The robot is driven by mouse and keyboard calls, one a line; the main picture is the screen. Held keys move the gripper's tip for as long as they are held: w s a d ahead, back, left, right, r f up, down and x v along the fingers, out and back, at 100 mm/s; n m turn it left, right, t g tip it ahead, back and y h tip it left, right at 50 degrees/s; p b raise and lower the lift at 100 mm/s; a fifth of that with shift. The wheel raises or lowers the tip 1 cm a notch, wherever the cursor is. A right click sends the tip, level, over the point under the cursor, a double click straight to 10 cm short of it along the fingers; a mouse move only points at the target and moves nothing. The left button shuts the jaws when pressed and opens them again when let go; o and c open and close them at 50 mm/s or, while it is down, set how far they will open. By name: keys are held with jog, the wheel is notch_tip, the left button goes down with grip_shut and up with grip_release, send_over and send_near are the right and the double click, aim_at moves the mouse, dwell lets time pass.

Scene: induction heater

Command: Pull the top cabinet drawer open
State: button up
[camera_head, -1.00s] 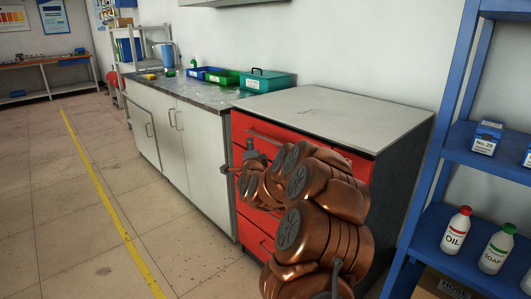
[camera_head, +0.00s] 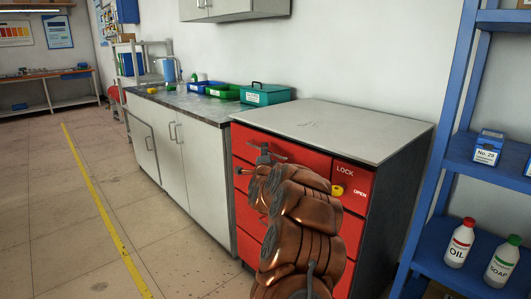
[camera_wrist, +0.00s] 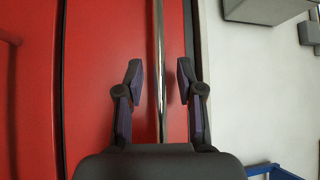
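The red cabinet's top drawer (camera_head: 310,158) looks closed, flush with the cabinet front. My gripper (camera_head: 263,157) is in front of it, near the drawer's left part. In the wrist view the drawer front (camera_wrist: 95,75) fills the left and middle. Its metal bar handle (camera_wrist: 158,40) runs up the picture between the two fingertips of my gripper (camera_wrist: 160,78). The fingers are open, one on each side of the bar, with gaps to it. Whether they are deep enough to surround the bar is unclear. My arm hides much of the lower drawers.
A lock panel with a yellow knob (camera_head: 337,190) and the words LOCK and OPEN is right of the top drawer. The grey cabinet top (camera_head: 330,125) is bare. A blue shelf (camera_head: 440,160) stands right; white cupboards (camera_head: 190,140) stand left. Floor at left is clear.

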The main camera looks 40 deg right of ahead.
jog(key=shift+w+d, duration=0.4)
jog(key=shift+w, duration=0.1)
grip_shut()
dwell(0.6)
